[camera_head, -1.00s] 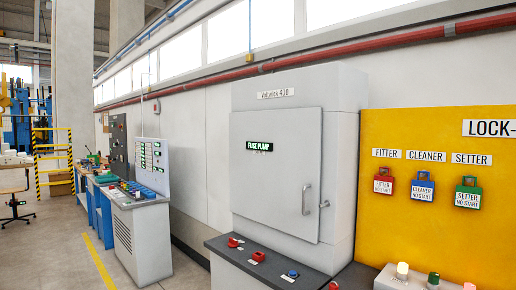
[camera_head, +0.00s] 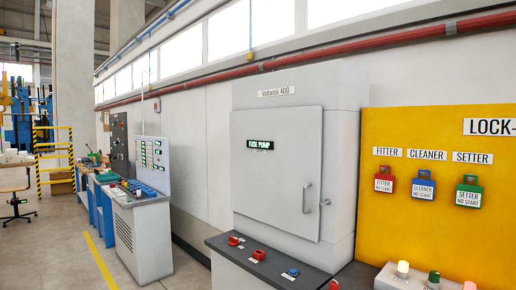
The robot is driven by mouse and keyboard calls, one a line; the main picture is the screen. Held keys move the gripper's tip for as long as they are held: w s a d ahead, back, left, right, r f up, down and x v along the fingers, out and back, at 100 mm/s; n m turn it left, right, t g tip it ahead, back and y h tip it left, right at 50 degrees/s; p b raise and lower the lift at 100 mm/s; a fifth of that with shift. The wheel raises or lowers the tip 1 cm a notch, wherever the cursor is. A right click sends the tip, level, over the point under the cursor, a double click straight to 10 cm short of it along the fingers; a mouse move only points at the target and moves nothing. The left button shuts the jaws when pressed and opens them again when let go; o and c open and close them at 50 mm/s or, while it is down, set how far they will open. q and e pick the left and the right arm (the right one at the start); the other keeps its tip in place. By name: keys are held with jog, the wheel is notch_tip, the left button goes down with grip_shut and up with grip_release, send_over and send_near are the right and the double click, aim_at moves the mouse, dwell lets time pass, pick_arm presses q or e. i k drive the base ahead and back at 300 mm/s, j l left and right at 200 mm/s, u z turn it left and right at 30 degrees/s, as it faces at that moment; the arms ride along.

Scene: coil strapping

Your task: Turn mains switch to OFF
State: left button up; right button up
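A grey cabinet (camera_head: 278,170) labelled "Voltwick 400" stands in the middle, its door closed, with a handle (camera_head: 307,198) at the door's right side and a "FUSE PUMP" sign on the door. Below it, a dark sloping console (camera_head: 272,268) carries a red control (camera_head: 235,240), a second red knob (camera_head: 258,255), a blue button (camera_head: 292,272) and a third red knob (camera_head: 333,284) cut by the bottom edge. No label that I can read marks any of them as the mains switch, so I cannot tell which it is or its position. Neither gripper is in view.
A yellow lock-out board (camera_head: 420,235) at right holds red (camera_head: 384,184), blue (camera_head: 423,187) and green (camera_head: 468,192) padlocks. Lamps (camera_head: 403,268) stand on a pale box below it.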

aim_at(234, 241)
jog(key=i+j+z, duration=0.15)
jog(key=z, duration=0.5)
jog(key=i+j+z, duration=0.4)
jog(key=j, duration=0.2)
jog(key=j+z, duration=0.15)
jog(key=j, duration=0.15)
jog(key=i+j, duration=0.15)
jog(key=j, duration=0.2)
jog(key=i+j+z, duration=0.1)
jog(key=j, duration=0.25)
jog(key=i+j, duration=0.15)
jog(key=j, duration=0.2)
jog(key=z, duration=0.05)
